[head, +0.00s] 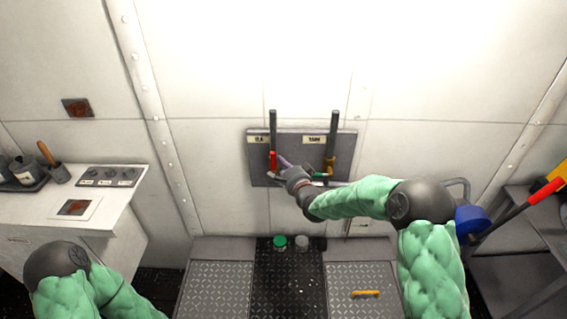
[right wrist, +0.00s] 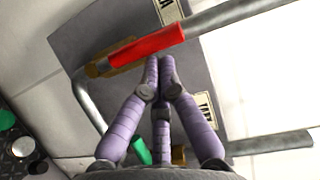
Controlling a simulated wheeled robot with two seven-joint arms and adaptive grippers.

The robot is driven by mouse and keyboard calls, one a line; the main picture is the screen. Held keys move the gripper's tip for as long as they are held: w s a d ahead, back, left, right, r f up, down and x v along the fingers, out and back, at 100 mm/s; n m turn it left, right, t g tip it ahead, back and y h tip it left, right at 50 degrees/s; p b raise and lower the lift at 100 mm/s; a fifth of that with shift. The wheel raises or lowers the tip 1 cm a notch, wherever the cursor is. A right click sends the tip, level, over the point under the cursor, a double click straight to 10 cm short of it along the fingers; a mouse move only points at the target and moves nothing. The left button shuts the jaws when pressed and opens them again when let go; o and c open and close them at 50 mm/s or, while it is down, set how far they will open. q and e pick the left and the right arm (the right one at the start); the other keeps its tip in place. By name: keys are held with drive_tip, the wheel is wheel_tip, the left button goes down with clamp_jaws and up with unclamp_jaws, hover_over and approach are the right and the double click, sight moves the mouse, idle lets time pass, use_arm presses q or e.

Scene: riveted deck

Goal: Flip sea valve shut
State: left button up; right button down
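A grey valve panel (head: 262,178) on the wall carries two upright pipes. The left pipe (head: 273,125) has a red lever (head: 273,160) lying along it, under a small label that is hard to read. The red lever also shows in the right wrist view (right wrist: 146,45). The right pipe (head: 334,125) has a brass valve body (head: 330,162) and a green lever (head: 318,174). My right gripper (head: 283,160) is at the panel, just right of the red lever. In the right wrist view its purple fingertips (right wrist: 159,62) meet, close below the red lever, with nothing visible between them. My left gripper is out of view.
A white counter (head: 120,205) with a tool cup (head: 60,174) and a knob panel (head: 107,176) stands at the left. A green cap (head: 279,242) and a yellow handle (head: 365,293) are on the deck below. A dark bench (head: 510,270) stands at the right.

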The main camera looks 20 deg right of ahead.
drive_tip(key=shift+a, duration=0.15)
drive_tip(key=n, duration=0.1)
drive_tip(key=a+n+g+p, duration=0.1)
drive_tip(key=a+r+n, duration=0.1)
drive_tip(key=shift+w+a+g+h+p, duration=0.2)
drive_tip(key=shift+w+g+h+p, duration=0.1)
drive_tip(key=shift+w+h, duration=0.1)
drive_tip(key=w+a+f+n+g+h+p, duration=0.2)
drive_tip(key=a+f+n+h+p, duration=0.2)
drive_tip(key=a+n+p, duration=0.3)
drive_tip(key=shift+f+g+p, duration=0.25)
drive_tip(key=shift+g+p, duration=0.15)
drive_tip(key=shift+p, duration=2.25)
